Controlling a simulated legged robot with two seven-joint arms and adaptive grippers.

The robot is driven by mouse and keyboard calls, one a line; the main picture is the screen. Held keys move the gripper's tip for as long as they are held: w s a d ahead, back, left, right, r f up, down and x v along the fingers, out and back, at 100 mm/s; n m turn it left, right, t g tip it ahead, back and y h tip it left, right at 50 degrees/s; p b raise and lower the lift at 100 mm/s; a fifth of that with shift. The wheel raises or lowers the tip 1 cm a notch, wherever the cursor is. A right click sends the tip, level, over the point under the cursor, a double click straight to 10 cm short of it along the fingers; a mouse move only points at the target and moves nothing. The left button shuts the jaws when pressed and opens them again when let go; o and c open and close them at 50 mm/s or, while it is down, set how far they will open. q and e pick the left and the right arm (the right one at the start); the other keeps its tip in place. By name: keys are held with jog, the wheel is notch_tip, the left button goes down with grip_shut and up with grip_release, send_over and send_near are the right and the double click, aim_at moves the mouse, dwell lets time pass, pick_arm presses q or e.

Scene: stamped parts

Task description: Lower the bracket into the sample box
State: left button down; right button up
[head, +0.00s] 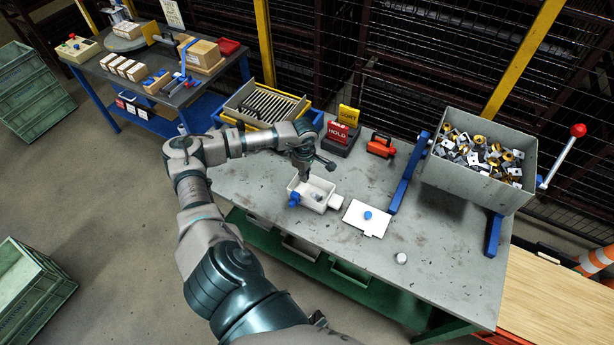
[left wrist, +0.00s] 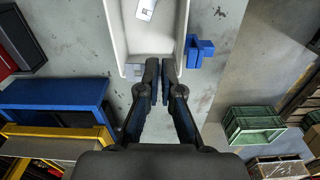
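The white sample box (head: 327,187) stands open on the grey bench, and its pale inside fills the top of the left wrist view (left wrist: 150,45). A small grey-and-white part that looks like a bracket (left wrist: 145,9) lies on its floor; it also shows in the head view (head: 318,197). My left gripper (head: 305,177) is over the box's back left side. In the left wrist view its fingers (left wrist: 160,68) are close together at the box's near edge, with a narrow gap. A small grey bit shows beside one finger; I cannot tell whether anything is gripped. My right gripper is out of view.
A blue piece (head: 294,200) sits at the box's left side. A white lid (head: 362,222) with a blue knob lies to the right, and a small round white item (head: 401,258) beyond. A grey bin (head: 470,183) of metal parts stands at the right. The front bench is clear.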

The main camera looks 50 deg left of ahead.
pick_arm(q)
jog(key=shift+a+f, duration=0.2)
jog(key=shift+a, duration=0.35)
jog(key=shift+a+f, duration=0.15)
jog(key=shift+a, duration=0.4)
jog(key=shift+d, duration=0.55)
jog(key=shift+d+f+b, duration=0.1)
jog(key=shift+d+b, duration=0.1)
jog(key=shift+b, duration=0.15)
jog(key=shift+a+f+b, duration=0.1)
jog(key=shift+f+b, duration=0.2)
jog(key=shift+f, duration=0.2)
jog(key=a+f, duration=0.1)
jog(key=f+b, duration=0.1)
jog(key=shift+a+f, duration=0.35)
jog(key=shift+a, duration=0.05)
jog(key=shift+d+f+b, duration=0.6)
jog(key=shift+d+b, duration=0.25)
jog(key=shift+a+f, duration=0.25)
jog(key=shift+a, duration=0.5)
jog(key=shift+d, duration=0.6)
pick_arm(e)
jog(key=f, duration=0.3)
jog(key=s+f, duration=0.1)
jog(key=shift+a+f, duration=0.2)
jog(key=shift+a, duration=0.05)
